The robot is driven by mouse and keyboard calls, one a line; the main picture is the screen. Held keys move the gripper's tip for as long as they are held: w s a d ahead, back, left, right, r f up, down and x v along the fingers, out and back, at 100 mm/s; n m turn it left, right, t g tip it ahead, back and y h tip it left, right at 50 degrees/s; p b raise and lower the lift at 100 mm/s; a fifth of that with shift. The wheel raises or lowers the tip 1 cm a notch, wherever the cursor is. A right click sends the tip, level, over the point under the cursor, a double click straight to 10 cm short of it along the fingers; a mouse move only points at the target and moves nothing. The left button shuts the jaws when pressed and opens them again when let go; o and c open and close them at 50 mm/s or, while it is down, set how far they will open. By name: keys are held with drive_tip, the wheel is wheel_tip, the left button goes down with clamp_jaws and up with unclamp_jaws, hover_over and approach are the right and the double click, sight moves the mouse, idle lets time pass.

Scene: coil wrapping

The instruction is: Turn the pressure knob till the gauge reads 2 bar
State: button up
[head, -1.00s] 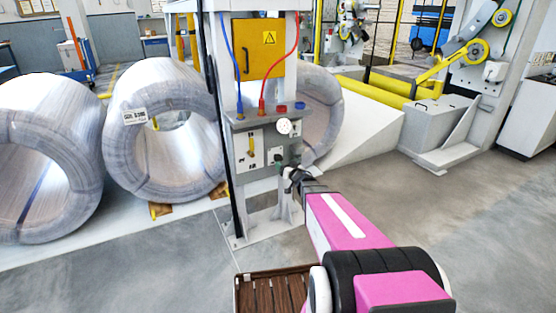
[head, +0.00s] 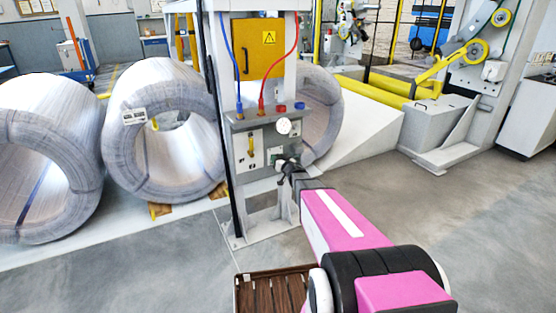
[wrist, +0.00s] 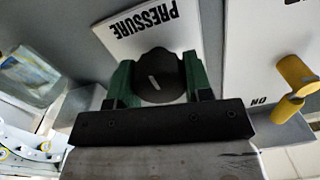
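The pressure knob (wrist: 162,78) is a black round knob with a short white mark, below a white plate reading PRESSURE (wrist: 140,22) in the wrist view. My gripper (wrist: 160,82) has a green finger on each side of the knob, and both appear to touch it. In the head view my gripper (head: 288,166) is at the lower right of the grey panel (head: 242,128) and hides the knob. The gauge (head: 283,127) is a small white dial above it; its reading is too small to tell.
A yellow lever (wrist: 294,78) beside an ON label sits close to the right of my gripper in the wrist view. Blue and red hoses (head: 264,92) run down to the panel. Large wire coils (head: 165,125) stand to the left. A brown slatted crate (head: 243,290) is below my arm.

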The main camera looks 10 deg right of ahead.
drive_tip(key=shift+n, duration=0.3)
drive_tip(key=n, duration=0.3)
drive_tip(key=shift+n, duration=0.4)
drive_tip(key=n, duration=0.4)
drive_tip(key=shift+a, duration=0.1)
drive_tip(key=n, duration=0.4)
drive_tip(key=shift+s+f+n, duration=0.1)
drive_tip(key=shift+n, duration=0.3)
drive_tip(key=n, duration=0.4)
drive_tip(key=shift+a+h, duration=0.1)
drive_tip(key=shift+h, duration=0.3)
drive_tip(key=o, duration=0.9)
